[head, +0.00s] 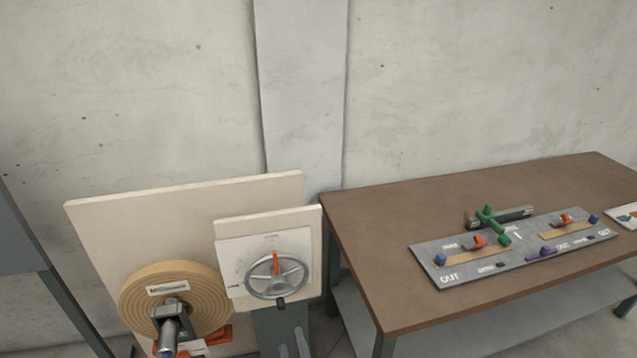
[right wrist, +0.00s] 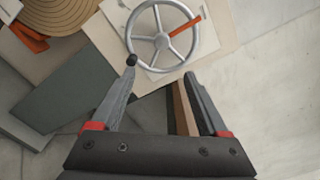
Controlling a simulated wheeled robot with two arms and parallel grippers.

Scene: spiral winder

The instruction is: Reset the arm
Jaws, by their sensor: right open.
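The winder is a pale upright panel (head: 180,210) with a tan spiral roll (head: 140,290) on its left; a metal shaft (head: 170,335) sticks out of the roll's middle. On a smaller white plate (head: 235,235) sits a silver handwheel (head: 300,279) with a red pointer (head: 275,262) and a dark knob (head: 281,304) at its lower rim. My right gripper (head: 292,341) is open and empty, just below the wheel. In the right wrist view its fingers (right wrist: 160,75) point at the wheel (right wrist: 162,38). The left fingertip overlaps the knob (right wrist: 131,59); contact cannot be told. My left gripper is not seen.
A brown table (head: 400,310) stands at the right. On it lies a grey labelled board (head: 470,278) with a green handle (head: 487,216) and coloured knobs. Orange parts (head: 218,333) show below the roll. A concrete wall (head: 130,90) closes the back.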

